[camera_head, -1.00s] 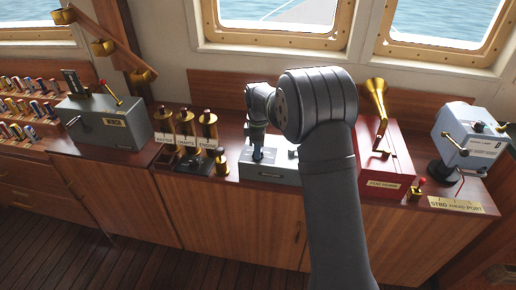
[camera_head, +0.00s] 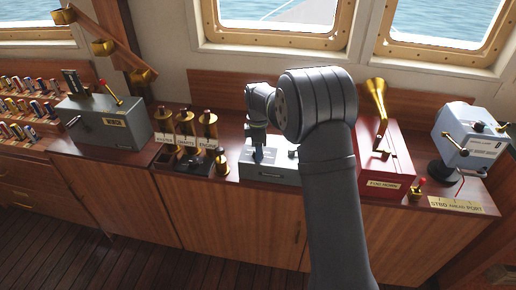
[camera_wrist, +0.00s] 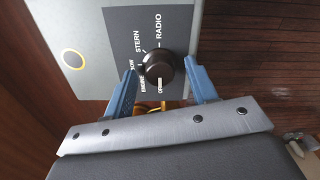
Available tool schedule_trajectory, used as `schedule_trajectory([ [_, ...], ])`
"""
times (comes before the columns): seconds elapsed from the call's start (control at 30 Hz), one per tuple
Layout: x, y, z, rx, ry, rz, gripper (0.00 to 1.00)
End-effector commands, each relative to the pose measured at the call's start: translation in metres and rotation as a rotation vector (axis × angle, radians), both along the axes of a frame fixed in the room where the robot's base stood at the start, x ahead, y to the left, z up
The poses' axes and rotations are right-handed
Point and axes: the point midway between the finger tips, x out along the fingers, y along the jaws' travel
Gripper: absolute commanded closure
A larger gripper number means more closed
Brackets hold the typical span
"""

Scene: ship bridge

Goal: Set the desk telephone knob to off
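The desk telephone is a grey box (camera_head: 285,177) on the middle of the wooden counter, partly hidden behind my arm. In the wrist view its dark panel (camera_wrist: 120,22) carries a round black knob (camera_wrist: 158,69) with labels around it. RADIO, STERN and ENGINE can be read, BOW is partly covered, and the label nearest my gripper is unclear. I cannot tell where the knob points. My gripper (camera_wrist: 160,70) is open, with one blue finger on each side of the knob and small gaps visible. In the head view my gripper (camera_head: 257,154) is at the box's left part.
To the right are a red fog horn box (camera_head: 385,160) with a brass horn, and a pale blue lamp (camera_head: 465,130). Windows lie behind the counter.

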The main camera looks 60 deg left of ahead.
Motion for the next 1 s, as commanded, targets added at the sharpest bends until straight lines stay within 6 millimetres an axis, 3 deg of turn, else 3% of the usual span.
schedule_trajectory([
  [0.37,0.0,0.001,0.01,0.002,0.0,-0.001,0.48],
  [0.47,0.0,0.001,0.026,0.003,-0.001,-0.001,0.48],
  [0.8,0.0,0.001,0.11,0.005,-0.002,-0.001,0.48],
  [1.0,0.0,0.0,0.15,0.003,-0.001,0.0,0.48],
])
